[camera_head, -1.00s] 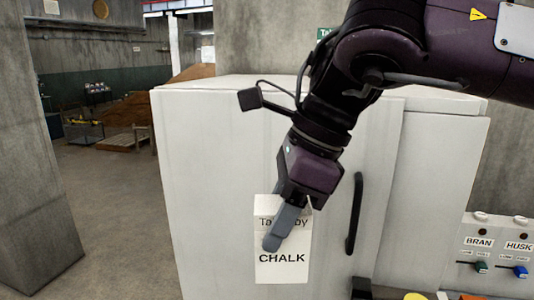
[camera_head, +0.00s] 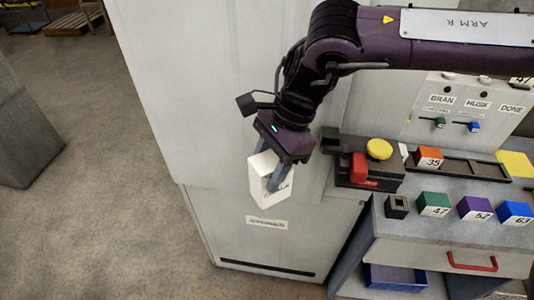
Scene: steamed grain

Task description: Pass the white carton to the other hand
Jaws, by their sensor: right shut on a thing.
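The white carton (camera_head: 258,182) is a small box with dark lettering on one face, too blurred to read fully now. My right gripper (camera_head: 272,172) is shut on it, with a grey finger lying across its lettered face. The carton hangs slightly tilted in the air in front of a tall white cabinet (camera_head: 175,90). My right arm comes in from the upper right. My left gripper is not in view.
To the right, a grey bench (camera_head: 400,240) carries a red and black device with a yellow button (camera_head: 379,149) and several numbered coloured blocks, such as a green one (camera_head: 433,205). A blue tray (camera_head: 396,278) sits below. Open floor lies left.

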